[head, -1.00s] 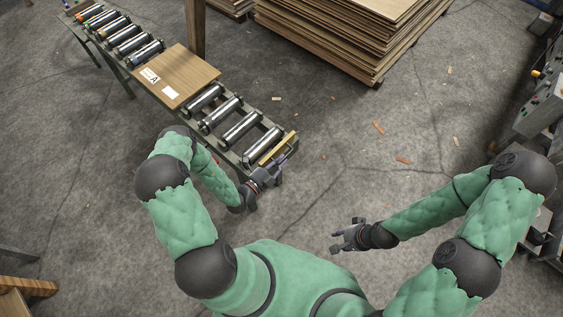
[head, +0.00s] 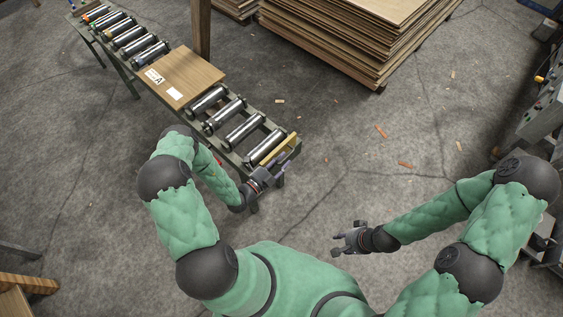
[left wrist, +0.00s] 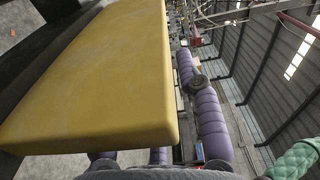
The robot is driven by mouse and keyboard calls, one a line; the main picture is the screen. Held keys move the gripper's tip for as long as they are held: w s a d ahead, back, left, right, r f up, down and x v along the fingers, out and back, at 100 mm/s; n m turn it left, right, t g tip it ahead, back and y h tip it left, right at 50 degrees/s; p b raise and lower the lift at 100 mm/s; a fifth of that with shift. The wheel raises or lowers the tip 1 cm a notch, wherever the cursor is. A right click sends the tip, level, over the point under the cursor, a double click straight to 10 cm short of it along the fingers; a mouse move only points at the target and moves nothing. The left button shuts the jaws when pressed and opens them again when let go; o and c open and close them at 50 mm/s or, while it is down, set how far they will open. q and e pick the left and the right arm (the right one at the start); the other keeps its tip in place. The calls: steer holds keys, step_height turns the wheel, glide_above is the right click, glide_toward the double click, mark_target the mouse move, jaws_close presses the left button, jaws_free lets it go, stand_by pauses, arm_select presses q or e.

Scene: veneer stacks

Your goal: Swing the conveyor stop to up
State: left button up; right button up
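The conveyor stop is a yellow bar (head: 279,150) across the near right end of the roller conveyor, beside the last roller. It fills the left of the left wrist view as a large smooth yellow slab (left wrist: 100,80), very close to the camera. My left gripper (head: 284,172) is just below and right of the bar, with its fingers spread. I cannot tell whether a finger touches the bar. My right gripper (head: 337,243) is open and empty over the floor, well away from the conveyor.
The roller conveyor (head: 228,157) runs to the upper left. A veneer board (head: 190,68) with white labels lies on its rollers. A brown post (head: 201,28) stands behind it. A veneer stack (head: 335,45) stands at the top. The floor right of the conveyor is mostly clear, with small scraps.

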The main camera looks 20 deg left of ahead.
arm_select(q)
steer(key=shift+s+f, duration=0.1)
steer(key=shift+f, duration=0.05)
stand_by(0.3)
steer(key=v, duration=1.2)
stand_by(0.3)
steer(key=s+d+m+g+h, duration=0.4)
steer(key=d+m+g, duration=0.2)
steer(key=d+m, duration=0.2)
steer(key=s+d+m+g+h, duration=0.3)
steer(key=d+m+g+h, duration=0.25)
steer(key=d+m, duration=0.3)
steer(key=s+f+m+g+y, duration=0.3)
steer(key=s+m+g+y, duration=0.65)
steer(key=m, duration=1.15)
steer(key=w+r+m+t+y, duration=0.1)
steer(key=w+m+t, duration=0.3)
steer(key=w+m, duration=0.4)
steer(key=m+y, duration=0.1)
steer(key=m, duration=0.4)
steer(key=shift+w+a, duration=0.2)
steer(key=shift+a, duration=0.05)
